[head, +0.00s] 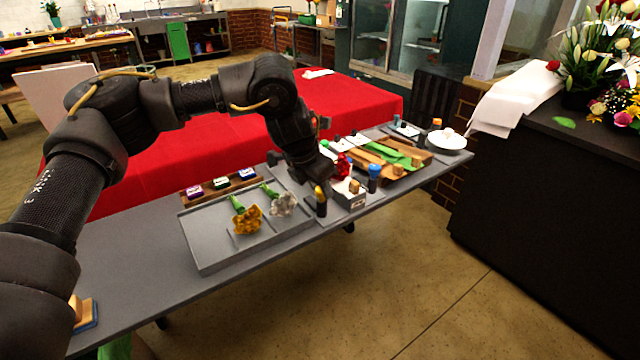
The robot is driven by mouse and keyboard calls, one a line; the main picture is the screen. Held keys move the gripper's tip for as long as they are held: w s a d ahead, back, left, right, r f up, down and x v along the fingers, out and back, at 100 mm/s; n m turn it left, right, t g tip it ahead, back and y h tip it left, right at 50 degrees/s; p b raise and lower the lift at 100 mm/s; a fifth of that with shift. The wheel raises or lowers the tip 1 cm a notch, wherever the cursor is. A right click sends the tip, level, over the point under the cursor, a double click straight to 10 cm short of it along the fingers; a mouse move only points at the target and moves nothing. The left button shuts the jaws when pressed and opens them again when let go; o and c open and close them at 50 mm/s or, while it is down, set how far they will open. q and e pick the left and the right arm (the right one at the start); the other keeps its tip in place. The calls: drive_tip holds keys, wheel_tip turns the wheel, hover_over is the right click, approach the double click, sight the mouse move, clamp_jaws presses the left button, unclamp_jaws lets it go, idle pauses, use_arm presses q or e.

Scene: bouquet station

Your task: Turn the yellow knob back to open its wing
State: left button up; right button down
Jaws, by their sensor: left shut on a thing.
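My left arm reaches in from the left and bends down over the table. My left gripper (319,184) is low at the front edge of the grey table, beside a small white box. It is shut on a small yellow part, which I take for the yellow knob (319,191). The fingers hide much of it. A dark upright piece (321,207) shows just below. I cannot make out the wing or how far it stands open. My right gripper is not in view.
A grey tray (203,249) with a yellow and a white flower lies left of the gripper. The white box (348,199), a red bloom (343,166) and a blue-topped piece (374,171) stand close on its right. Wooden trays and a white plate (446,141) lie farther right.

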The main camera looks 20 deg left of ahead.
use_arm(q)
drive_tip(key=n+p, duration=0.1)
drive_tip(key=n, duration=0.1)
drive_tip(key=n+y+p, duration=0.1)
drive_tip(key=n, duration=0.1)
drive_tip(key=shift+d+r+y, duration=0.15)
drive_tip(key=shift+r+y, duration=0.05)
drive_tip(key=shift+y, duration=0.1)
drive_tip(key=shift+n+t+p, duration=0.3)
drive_tip(key=shift+n+p, duration=0.05)
drive_tip(key=shift+n, duration=0.15)
drive_tip(key=shift+f+n+y+p, duration=0.2)
drive_tip(key=shift+n+y+p, duration=0.3)
drive_tip(key=shift+n+p, duration=0.55)
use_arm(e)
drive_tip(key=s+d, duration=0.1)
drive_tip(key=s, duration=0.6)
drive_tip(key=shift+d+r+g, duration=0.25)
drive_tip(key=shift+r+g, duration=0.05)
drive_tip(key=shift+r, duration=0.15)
use_arm(q)
drive_tip(key=o, duration=1)
drive_tip(key=shift+s, duration=0.1)
drive_tip(key=shift+c, duration=0.2)
